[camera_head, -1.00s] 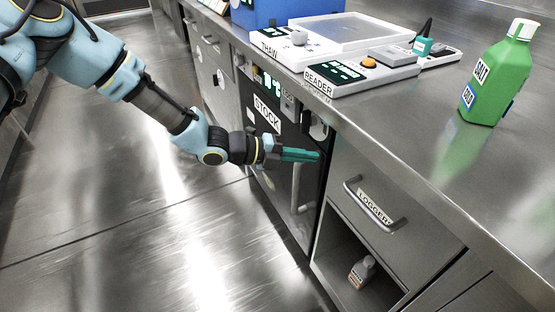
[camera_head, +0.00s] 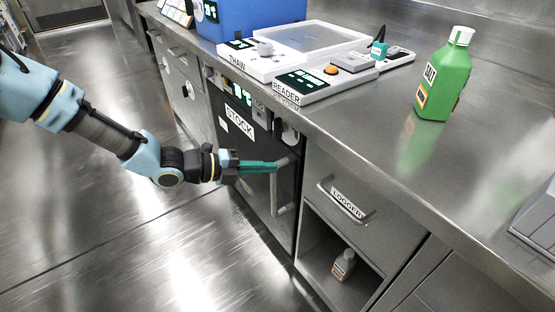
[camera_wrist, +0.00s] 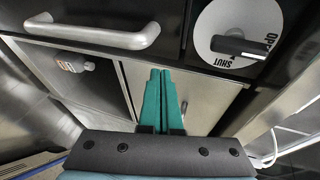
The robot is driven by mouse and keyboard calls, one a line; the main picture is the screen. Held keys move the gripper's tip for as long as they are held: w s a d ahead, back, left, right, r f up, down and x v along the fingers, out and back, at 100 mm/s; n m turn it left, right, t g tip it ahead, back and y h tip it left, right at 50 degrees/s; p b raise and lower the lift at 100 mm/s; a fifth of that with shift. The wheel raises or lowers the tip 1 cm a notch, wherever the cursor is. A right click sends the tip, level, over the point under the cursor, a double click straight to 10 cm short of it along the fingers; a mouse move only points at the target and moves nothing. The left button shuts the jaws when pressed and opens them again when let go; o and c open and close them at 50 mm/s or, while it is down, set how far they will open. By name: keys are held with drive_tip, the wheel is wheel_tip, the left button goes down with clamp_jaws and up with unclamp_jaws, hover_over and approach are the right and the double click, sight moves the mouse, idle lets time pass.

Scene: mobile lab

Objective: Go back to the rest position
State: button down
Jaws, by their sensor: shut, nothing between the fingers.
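My gripper (camera_head: 262,167) has green fingers pressed together with nothing between them. In the head view it is in front of the black STOCK door (camera_head: 240,150), close to that door's vertical handle (camera_head: 281,188); I cannot tell whether they touch. The wrist view also shows my gripper (camera_wrist: 163,78), its two fingers side by side and closed. My arm reaches in from the left of the head view.
The LOGGER drawer (camera_head: 338,190) is shut above an open shelf holding a small bottle (camera_head: 344,264). On the counter stand a green SALT bottle (camera_head: 444,75), the READER (camera_head: 322,84) and the THAW unit (camera_head: 262,62). A round OPEN/SHUT dial (camera_wrist: 232,33) shows in the wrist view. Open floor lies left.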

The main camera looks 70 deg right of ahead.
drive_tip(key=w+a+r, duration=0.2)
drive_tip(key=w+a, duration=0.2)
drive_tip(key=a, duration=0.2)
drive_tip(key=shift+w+a+r, duration=0.15)
drive_tip(key=shift+w+a, duration=0.1)
drive_tip(key=shift+w, duration=0.15)
drive_tip(key=w+a+r+m+t+y, duration=0.25)
drive_tip(key=w+a+m, duration=0.55)
drive_tip(key=a, duration=0.4)
drive_tip(key=w+a+r+m+t+y, duration=0.2)
drive_tip(key=w+a+m+t, duration=0.3)
drive_tip(key=w+a, duration=0.65)
drive_tip(key=w+a+r+m+t+y, duration=0.25)
drive_tip(key=w+a+m, duration=0.5)
drive_tip(key=a, duration=0.45)
drive_tip(key=w+a+r+m+t+y, duration=0.1)
drive_tip(key=a+r+m+t, duration=0.15)
drive_tip(key=a, duration=0.55)
drive_tip(key=w+a+r+m+t, duration=0.1)
drive_tip(key=w+a+r+m, duration=0.1)
drive_tip(key=a+r+m, duration=0.35)
wheel_tip(320, 180, up, 14)
drive_tip(key=a+n+p, duration=0.1)
drive_tip(key=n+p, duration=0.1)
drive_tip(key=p, duration=1.4)
drive_tip(key=shift+s+r+p, duration=0.15)
drive_tip(key=shift+p, duration=0.2)
